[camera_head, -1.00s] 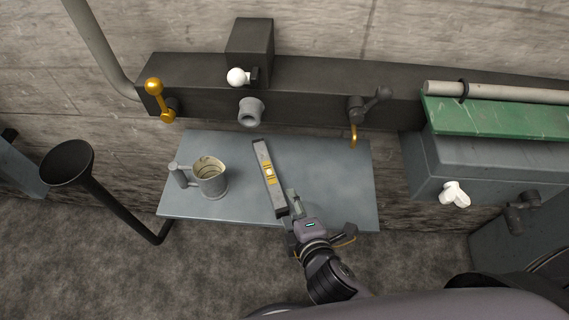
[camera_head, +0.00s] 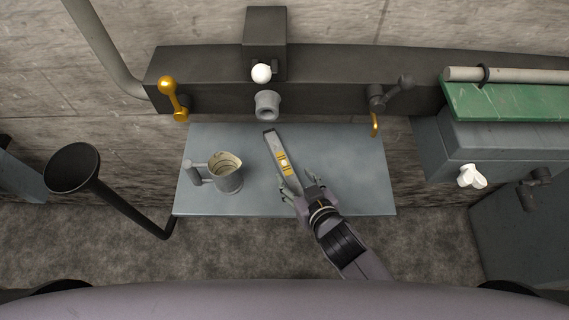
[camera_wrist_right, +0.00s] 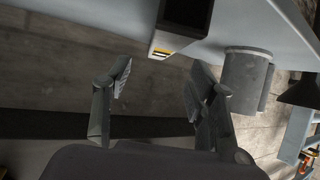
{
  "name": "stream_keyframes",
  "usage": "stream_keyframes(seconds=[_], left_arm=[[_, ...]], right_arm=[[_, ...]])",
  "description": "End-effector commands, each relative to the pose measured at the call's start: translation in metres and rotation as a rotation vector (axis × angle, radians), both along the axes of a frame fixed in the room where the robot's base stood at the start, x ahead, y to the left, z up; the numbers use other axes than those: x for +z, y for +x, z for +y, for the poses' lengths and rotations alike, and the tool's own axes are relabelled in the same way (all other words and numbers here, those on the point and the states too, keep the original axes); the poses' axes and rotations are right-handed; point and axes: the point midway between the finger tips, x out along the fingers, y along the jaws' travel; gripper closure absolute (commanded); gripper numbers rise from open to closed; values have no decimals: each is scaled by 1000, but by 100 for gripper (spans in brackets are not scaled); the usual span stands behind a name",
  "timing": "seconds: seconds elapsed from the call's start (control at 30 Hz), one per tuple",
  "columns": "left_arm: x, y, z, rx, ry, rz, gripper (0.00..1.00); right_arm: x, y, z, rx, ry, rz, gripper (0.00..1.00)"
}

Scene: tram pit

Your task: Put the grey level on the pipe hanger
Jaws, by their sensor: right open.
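The grey level (camera_head: 275,150) with yellow vials lies on the blue-grey table, slanting from upper left to lower right. My right gripper (camera_head: 299,180) is at the level's near end. Its fingers are open, and I cannot tell whether they touch the level. In the right wrist view the open fingers (camera_wrist_right: 157,88) are empty, and the level's end (camera_wrist_right: 180,28) shows above and beyond the gap. No part is clearly recognisable as the pipe hanger; a pale pipe with a black ring (camera_head: 485,74) lies above the green ledge at right. My left gripper is not in view.
A grey measuring jug (camera_head: 226,176) stands on the table (camera_head: 355,185) left of the level. Gold (camera_head: 173,98) and dark (camera_head: 385,96) levers stick out from the dark beam behind. A black funnel (camera_head: 72,167) stands at left. The table's right side is clear.

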Motion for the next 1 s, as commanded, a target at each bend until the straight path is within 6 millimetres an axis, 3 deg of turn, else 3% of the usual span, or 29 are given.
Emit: stream_keyframes(seconds=[0.1,0.37,0.7,1.0], left_arm=[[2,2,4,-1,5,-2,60],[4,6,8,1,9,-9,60],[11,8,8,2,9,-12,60],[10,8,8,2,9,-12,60]], right_arm=[[-10,18,8,-1,-1,1,48],[-20,34,14,1,-2,0,48],[-41,68,30,1,-2,0,48],[-44,72,32,0,-1,1,48]])
